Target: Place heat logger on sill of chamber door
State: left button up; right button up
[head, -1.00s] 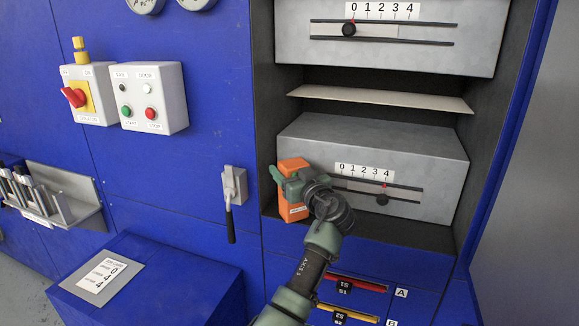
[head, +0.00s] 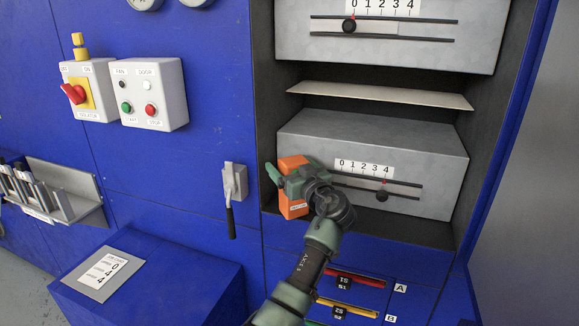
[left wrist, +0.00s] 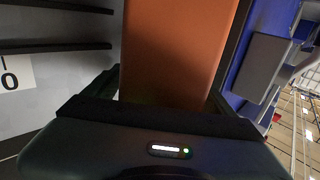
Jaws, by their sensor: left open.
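The heat logger is an orange box (head: 294,210) at the left front of the lower recess, upright against the left end of the lower grey box. Its base is at the dark sill (head: 400,231) along the bottom of the recess; whether its full base rests there is hard to see. My left gripper (head: 290,174) is open with its fingers around the logger's upper part. In the left wrist view the logger (left wrist: 180,50) fills the space between the fingers; contact with them cannot be told. My right gripper is in neither view.
The lower grey box (head: 380,155) with a scale and slider is just right of the gripper. A thin shelf (head: 380,95) is above it. A lever handle (head: 230,195) is on the blue wall to the left. Coloured slots (head: 350,280) are below.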

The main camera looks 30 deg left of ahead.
pick_arm(q)
jog(key=b+v, duration=0.3)
jog(key=v, duration=0.9)
jog(key=shift+a+f, duration=0.1)
jog(key=shift+f, duration=0.05)
